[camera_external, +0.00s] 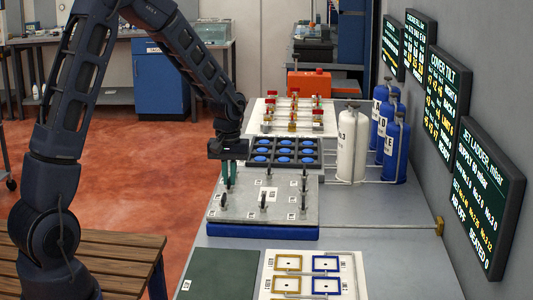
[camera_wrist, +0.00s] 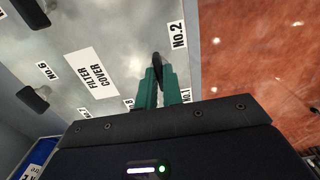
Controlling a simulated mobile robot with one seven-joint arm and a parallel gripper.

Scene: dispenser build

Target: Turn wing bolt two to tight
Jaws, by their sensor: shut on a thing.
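The grey filter cover plate (camera_external: 245,208) lies on a blue base on the bench, with several black wing bolts standing on it. My gripper (camera_external: 229,180) points down over the plate's left side. In the wrist view its two green fingers (camera_wrist: 161,92) are shut on a black wing bolt (camera_wrist: 158,63), whose dark wing shows between and beyond the tips. A "No.2" label (camera_wrist: 177,35) lies beside this bolt, so I take it as wing bolt two. A "No.1" label (camera_wrist: 187,95) is partly visible by the fingers. The bolt's lower part is hidden.
Other wing bolts stand close by, one at the front left (camera_external: 223,201) and one at the front middle (camera_external: 263,201). A dark tray with blue discs (camera_external: 318,153) sits behind the plate. A white cylinder (camera_external: 352,146) and blue cylinders (camera_external: 395,143) stand at the right.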

